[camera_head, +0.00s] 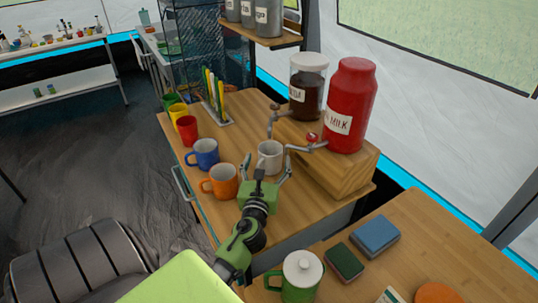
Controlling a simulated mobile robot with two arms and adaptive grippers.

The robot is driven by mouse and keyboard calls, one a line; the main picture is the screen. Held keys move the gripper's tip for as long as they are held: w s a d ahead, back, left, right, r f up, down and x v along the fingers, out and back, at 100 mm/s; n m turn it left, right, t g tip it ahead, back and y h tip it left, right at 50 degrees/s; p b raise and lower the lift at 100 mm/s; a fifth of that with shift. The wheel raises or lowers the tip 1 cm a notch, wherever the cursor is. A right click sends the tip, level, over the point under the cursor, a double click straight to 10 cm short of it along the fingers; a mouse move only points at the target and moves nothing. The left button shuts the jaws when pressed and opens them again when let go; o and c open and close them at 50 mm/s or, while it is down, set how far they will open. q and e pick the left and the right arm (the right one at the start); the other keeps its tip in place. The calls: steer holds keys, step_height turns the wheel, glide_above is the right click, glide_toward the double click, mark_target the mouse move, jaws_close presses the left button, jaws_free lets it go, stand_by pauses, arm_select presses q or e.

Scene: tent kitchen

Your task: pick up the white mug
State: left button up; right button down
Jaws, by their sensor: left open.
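The white mug (270,152) stands upright on the wooden counter (225,143), in front of the dispenser stand. My left gripper (267,166) is open at the near side of the mug, with one finger to its left and one to its right. I cannot tell whether the fingers touch it. The gripper hides the mug's lower part. My right gripper is not in view.
An orange mug (222,182) and a blue mug (205,153) stand close to the left. A red mug (187,130) is farther back. A red milk container (351,100) and a dark-filled jar (306,95) stand behind, with metal taps. A green lidded mug (299,283) is in front.

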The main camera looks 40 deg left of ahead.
mark_target(272, 142)
arm_select(q)
steer(key=x, duration=0.5)
steer(key=shift+w+a, duration=0.15)
steer(key=shift+w, duration=0.05)
steer(key=c, duration=1.3)
